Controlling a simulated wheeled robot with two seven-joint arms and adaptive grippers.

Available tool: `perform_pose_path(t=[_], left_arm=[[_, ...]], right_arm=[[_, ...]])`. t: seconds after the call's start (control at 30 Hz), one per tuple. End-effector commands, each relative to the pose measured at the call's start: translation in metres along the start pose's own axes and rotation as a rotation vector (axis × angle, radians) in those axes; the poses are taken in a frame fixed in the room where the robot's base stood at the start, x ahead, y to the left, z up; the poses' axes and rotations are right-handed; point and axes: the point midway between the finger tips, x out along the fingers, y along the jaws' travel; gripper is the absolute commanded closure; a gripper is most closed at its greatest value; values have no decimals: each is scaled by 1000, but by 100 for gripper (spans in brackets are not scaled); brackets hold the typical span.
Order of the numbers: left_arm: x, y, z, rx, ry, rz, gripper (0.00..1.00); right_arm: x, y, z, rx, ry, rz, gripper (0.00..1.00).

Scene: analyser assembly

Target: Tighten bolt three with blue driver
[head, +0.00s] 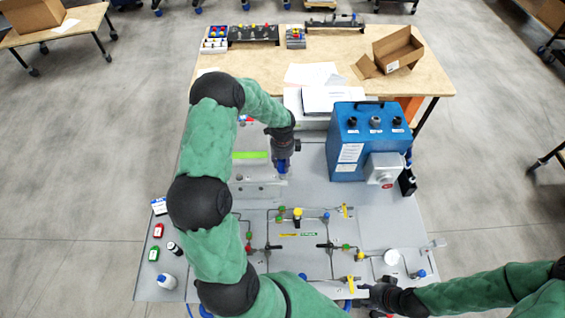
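My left gripper (283,163) points down over the grey panel (310,200), just left of the blue analyser box (347,140). Something small and blue shows between its fingers, perhaps the blue driver, but it is too small to be sure. Whether the fingers are closed on it cannot be made out. A grey block (257,190) with a green strip lies just left of this gripper. My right gripper (362,297) is low in the picture at the panel's front edge, its fingers too small to read. Bolt three cannot be picked out.
Behind is a wooden table (330,50) with a black tool rack (253,33), an open cardboard box (395,50) and papers (313,75). Tubing with coloured valves (297,215) covers the panel's front. Small bottles (166,282) stand along its left edge.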

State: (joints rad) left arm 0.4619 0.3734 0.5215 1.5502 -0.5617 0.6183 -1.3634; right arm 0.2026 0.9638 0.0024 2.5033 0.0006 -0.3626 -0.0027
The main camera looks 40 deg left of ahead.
Motion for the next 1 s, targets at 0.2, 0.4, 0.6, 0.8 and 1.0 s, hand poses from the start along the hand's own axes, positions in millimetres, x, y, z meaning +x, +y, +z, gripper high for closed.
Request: perform_pose_path(t=[0.2, 0.4, 0.6, 0.8, 1.0], left_arm=[[0, 0, 0, 0, 0, 0, 100], [-4, 0, 0, 0, 0, 0, 100], [-14, -1, 0, -1, -1, -2, 100], [-23, -1, 0, -1, -1, -3, 100], [-31, 0, 0, -1, 0, -1, 100]], right_arm=[[0, 0, 0, 0, 0, 0, 60], [-3, -1, 0, 0, 0, 0, 60], [-8, -3, 0, 0, 0, 0, 60], [-14, -5, 1, 0, 0, 0, 60], [-18, -7, 1, 0, 0, 0, 60]])
